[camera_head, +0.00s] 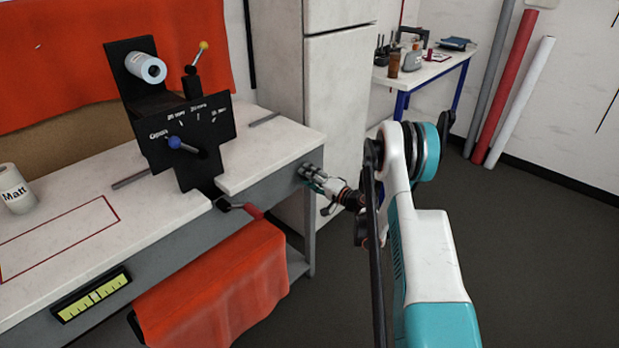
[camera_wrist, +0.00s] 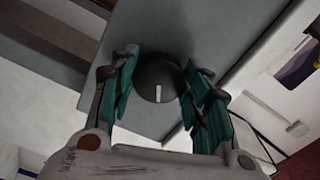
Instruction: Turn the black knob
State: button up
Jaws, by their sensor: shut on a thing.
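The black knob (camera_wrist: 158,78) is round with a white pointer line and sits on a grey panel (camera_wrist: 150,32) in the wrist view. The pointer line points toward the bottom of that view. My gripper (camera_wrist: 158,88) has its teal-padded fingers on either side of the knob, shut on it. In the head view my gripper (camera_head: 312,176) reaches the right end of the workbench, just below the white top; the knob is hidden there behind the fingers.
A black machine (camera_head: 185,135) with a blue-tipped lever (camera_head: 175,143) stands on the workbench (camera_head: 262,150). A red-handled crank (camera_head: 252,210) sticks out in front. A white cabinet (camera_head: 338,85) stands behind my gripper. The dark floor (camera_head: 535,240) on the right is clear.

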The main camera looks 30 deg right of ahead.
jog(key=shift+d, duration=0.1)
jog(key=o, duration=1.1)
jog(key=shift+c, duration=0.2)
jog(key=shift+s, duration=0.1)
jog(key=v, duration=0.7)
jog(key=shift+s, duration=0.15)
